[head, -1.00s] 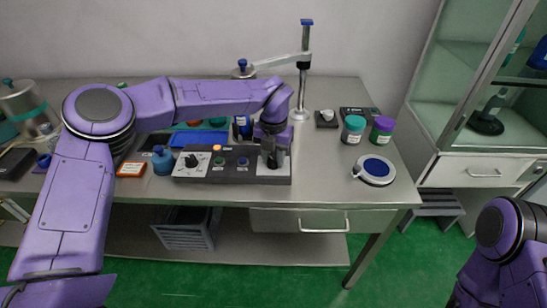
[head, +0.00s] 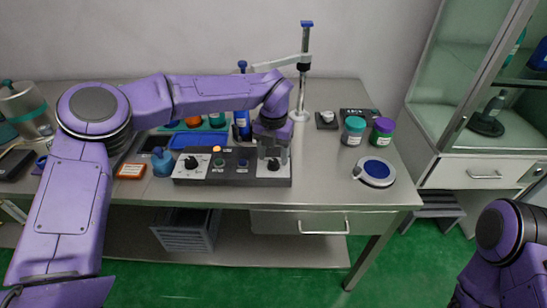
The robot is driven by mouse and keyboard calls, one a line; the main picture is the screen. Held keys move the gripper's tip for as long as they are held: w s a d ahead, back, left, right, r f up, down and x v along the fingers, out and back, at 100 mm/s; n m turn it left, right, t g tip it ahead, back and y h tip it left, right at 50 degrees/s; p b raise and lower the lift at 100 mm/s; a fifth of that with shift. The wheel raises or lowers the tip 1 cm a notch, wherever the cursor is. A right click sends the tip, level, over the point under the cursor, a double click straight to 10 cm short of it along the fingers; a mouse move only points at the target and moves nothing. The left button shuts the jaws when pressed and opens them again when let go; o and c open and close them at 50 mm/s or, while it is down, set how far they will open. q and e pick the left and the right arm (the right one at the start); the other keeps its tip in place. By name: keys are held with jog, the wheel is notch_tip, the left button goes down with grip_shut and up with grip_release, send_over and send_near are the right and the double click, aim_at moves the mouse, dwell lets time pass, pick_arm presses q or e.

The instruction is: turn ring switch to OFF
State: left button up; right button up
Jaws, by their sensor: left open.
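A dark control box (head: 232,165) lies on the front of the steel bench. It has a black knob on a white plate at its left end (head: 191,162) and another black knob at its right end (head: 274,165). Small buttons and an amber lamp sit between them. Which knob is the ring switch, and its setting, are too small to read. My left gripper (head: 272,151) is open, pointing down just above and behind the right-end knob. Whether its fingers touch that knob cannot be told. My right arm shows at the lower right, its gripper out of view.
A blue bottle (head: 158,161) stands left of the box, beside an orange-labelled box (head: 131,171). A blue tray (head: 188,140) lies behind it. Teal-lidded (head: 353,130) and purple-lidded (head: 382,131) jars and a round blue-topped dish (head: 375,172) stand right. Bench between box and dish is clear.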

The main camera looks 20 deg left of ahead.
aim_at(273, 161)
pick_arm(q)
notch_tip(273, 161, up, 9)
jog(key=shift+f, duration=0.1)
dwell(0.4)
